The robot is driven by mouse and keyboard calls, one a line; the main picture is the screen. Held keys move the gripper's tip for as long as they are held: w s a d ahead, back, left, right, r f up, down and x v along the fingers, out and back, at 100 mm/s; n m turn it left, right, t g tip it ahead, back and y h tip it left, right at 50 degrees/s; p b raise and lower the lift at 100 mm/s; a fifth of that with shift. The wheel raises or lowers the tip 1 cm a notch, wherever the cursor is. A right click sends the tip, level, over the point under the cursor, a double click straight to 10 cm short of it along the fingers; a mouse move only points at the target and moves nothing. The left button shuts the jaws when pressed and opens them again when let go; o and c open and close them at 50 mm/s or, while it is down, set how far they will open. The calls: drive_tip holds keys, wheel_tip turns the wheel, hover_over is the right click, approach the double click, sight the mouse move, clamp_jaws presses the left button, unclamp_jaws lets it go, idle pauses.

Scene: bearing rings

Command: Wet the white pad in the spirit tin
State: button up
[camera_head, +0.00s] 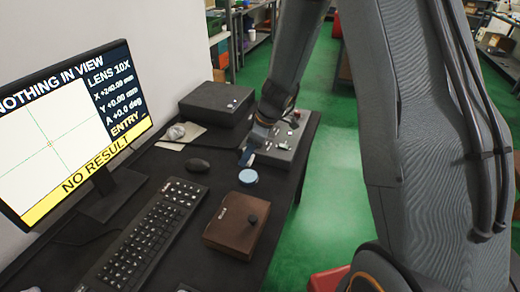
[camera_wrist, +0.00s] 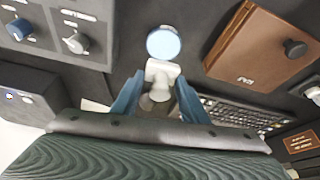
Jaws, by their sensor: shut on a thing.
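The spirit tin is most likely the round, pale blue tin (camera_head: 248,177) on the dark bench in front of the keyboard's far end. It shows in the wrist view (camera_wrist: 163,42) just beyond my fingertips. My gripper (camera_wrist: 160,88) has blue fingers shut on a white piece with a wide head (camera_wrist: 161,70), which I take to be the white pad. The pad's head points at the tin, with its near edge close below the tin in the picture; contact cannot be told. In the head view my gripper (camera_head: 251,148) is above and behind the tin, and the pad is not clearly visible.
A brown box with a dark knob (camera_head: 237,225) stands right of the keyboard (camera_head: 150,230). A grey control panel with knobs (camera_head: 284,140) is beside my gripper. Bare bench surrounds the tin.

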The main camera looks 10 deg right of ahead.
sight(244, 175)
drive_tip(key=shift+f+b, duration=1.2)
drive_tip(key=shift+f, duration=1.7)
drive_tip(key=shift+f+b, duration=0.5)
drive_tip(key=shift+b, duration=0.2)
drive_tip(key=shift+f+b, duration=0.15)
drive_tip(key=shift+b, duration=0.5)
idle(1.8)
drive_tip(key=shift+r+p, duration=1.8)
drive_tip(key=shift+r, duration=1.8)
